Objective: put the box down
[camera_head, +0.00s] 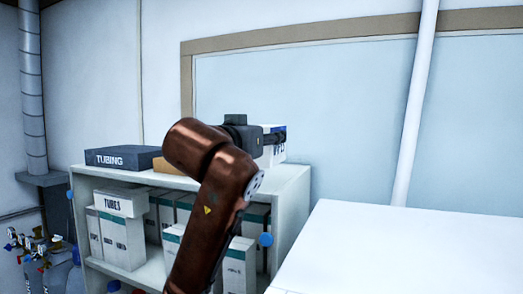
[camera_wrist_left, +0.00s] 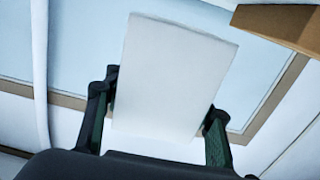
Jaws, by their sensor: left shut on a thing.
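A white box with dark lettering and a blue edge (camera_head: 271,155) is at the right end of the shelf unit's top. My left gripper (camera_head: 276,137) is shut on it, with my reddish-brown arm reaching up in front of the shelf. In the left wrist view the white box (camera_wrist_left: 170,80) sits between the two dark fingers of my left gripper (camera_wrist_left: 160,115), and its plain face fills the middle. My arm hides part of the box in the head view, and I cannot tell whether its underside touches the shelf top. My right gripper is not in view.
The shelf unit (camera_head: 292,190) holds several white boxes and binders. A dark TUBING box (camera_head: 122,157) and a tan box (camera_head: 168,166) lie on its top to the left. A bare white surface (camera_head: 400,250) is at the right. Valves and pipes stand far left.

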